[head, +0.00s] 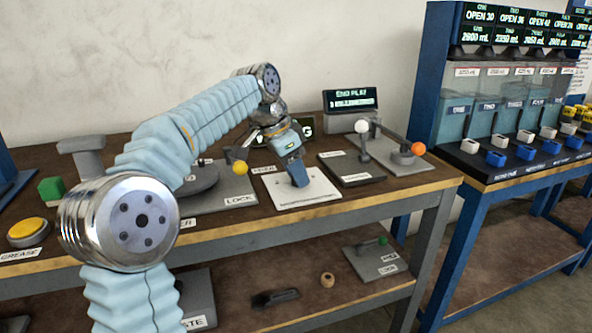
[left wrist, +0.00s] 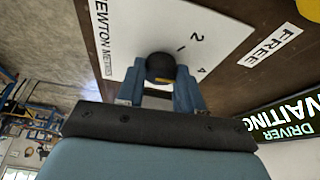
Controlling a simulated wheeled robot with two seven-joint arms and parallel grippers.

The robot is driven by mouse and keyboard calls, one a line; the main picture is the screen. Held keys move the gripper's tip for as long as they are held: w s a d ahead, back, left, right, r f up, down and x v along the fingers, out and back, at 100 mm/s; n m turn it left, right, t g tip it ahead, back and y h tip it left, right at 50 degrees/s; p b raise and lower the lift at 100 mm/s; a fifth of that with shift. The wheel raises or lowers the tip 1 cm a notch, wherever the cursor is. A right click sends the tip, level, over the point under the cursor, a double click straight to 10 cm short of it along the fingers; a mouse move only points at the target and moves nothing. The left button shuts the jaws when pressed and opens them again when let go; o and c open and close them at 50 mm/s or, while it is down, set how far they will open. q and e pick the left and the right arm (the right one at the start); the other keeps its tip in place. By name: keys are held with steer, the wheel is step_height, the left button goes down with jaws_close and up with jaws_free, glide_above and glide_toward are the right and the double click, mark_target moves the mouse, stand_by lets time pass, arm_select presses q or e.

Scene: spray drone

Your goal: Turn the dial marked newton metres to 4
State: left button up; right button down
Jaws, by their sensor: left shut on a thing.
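The dial's white plate (head: 308,190) lies on the bench in the head view. In the left wrist view the plate (left wrist: 155,25) reads "NEWTON METRES" and shows the marks 2 and 4. The dark round knob (left wrist: 160,64) of the dial sits between the fingers of my left gripper (left wrist: 163,82). In the head view my left gripper (head: 298,176) points down over the plate, shut on the knob, which it hides. The dial's pointer and exact setting cannot be made out. My right gripper is not in view.
A yellow-ball lever (head: 240,168) stands left of the plate. A dark plate (head: 350,168) and levers with white (head: 361,126) and orange (head: 418,149) balls stand right. A display (left wrist: 290,122) reads "DRIVER WAITING". A dispenser rack (head: 500,110) is far right.

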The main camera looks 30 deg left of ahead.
arm_select(q)
steer(key=shift+r+m, duration=0.1)
steer(key=shift+m, duration=0.6)
steer(key=o, duration=1)
steer(key=shift+o, duration=0.2)
